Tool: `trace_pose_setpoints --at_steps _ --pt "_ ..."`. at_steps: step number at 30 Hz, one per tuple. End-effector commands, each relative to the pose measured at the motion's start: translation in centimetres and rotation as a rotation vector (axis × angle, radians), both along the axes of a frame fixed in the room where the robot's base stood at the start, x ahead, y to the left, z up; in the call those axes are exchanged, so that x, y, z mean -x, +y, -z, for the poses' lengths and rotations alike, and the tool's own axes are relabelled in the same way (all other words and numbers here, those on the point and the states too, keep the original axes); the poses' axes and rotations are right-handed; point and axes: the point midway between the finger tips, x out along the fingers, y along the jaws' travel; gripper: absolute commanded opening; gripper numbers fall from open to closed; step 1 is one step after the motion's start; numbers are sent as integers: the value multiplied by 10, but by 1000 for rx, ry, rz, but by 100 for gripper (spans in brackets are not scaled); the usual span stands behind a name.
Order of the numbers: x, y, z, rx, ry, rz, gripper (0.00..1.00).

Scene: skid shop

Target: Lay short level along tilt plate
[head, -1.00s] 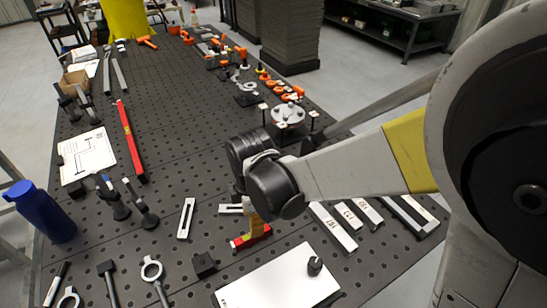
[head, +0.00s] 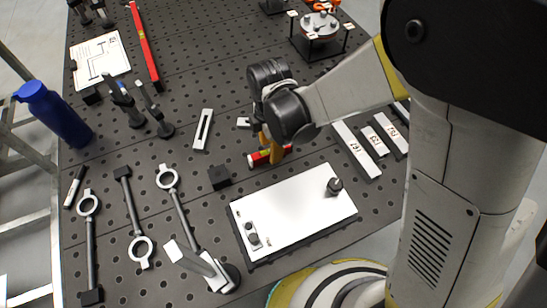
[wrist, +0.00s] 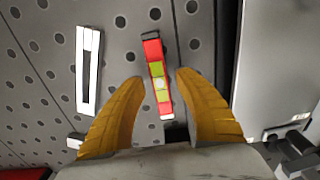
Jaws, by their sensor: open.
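The short level (head: 254,161) is red with a yellow-green middle and lies on the perforated table. It also shows in the wrist view (wrist: 155,52). My gripper (wrist: 152,80) is open, with its yellow fingers on either side of the level and a visible gap to each. In the head view my gripper (head: 271,153) is low over the level and hides part of it. The tilt plate (head: 295,210) is a white board with dark knobs, to the front right of the level. Its pale face also shows at the right of the wrist view (wrist: 275,60).
A slotted white bar (head: 203,130) and a small black block (head: 219,177) lie left of the level. Labelled white bars (head: 357,150) lie to its right. A long red level (head: 145,45), a blue bottle (head: 55,113) and ring-ended rods (head: 178,203) are farther left.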

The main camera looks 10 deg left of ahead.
Motion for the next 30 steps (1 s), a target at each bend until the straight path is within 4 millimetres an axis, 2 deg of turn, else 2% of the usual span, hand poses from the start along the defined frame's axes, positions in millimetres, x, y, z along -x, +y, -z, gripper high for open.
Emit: trace_pose_setpoints --at_steps 1,4,25,26,27,29,30 --pt "0 0 9 0 0 0 40" --pt "0 0 14 0 0 0 40" --pt "0 0 13 0 0 0 40" --pt "0 0 13 0 0 1 35" --pt "0 0 13 0 0 0 23" --pt "0 0 13 0 0 1 5" --pt "0 0 13 0 0 1 0"
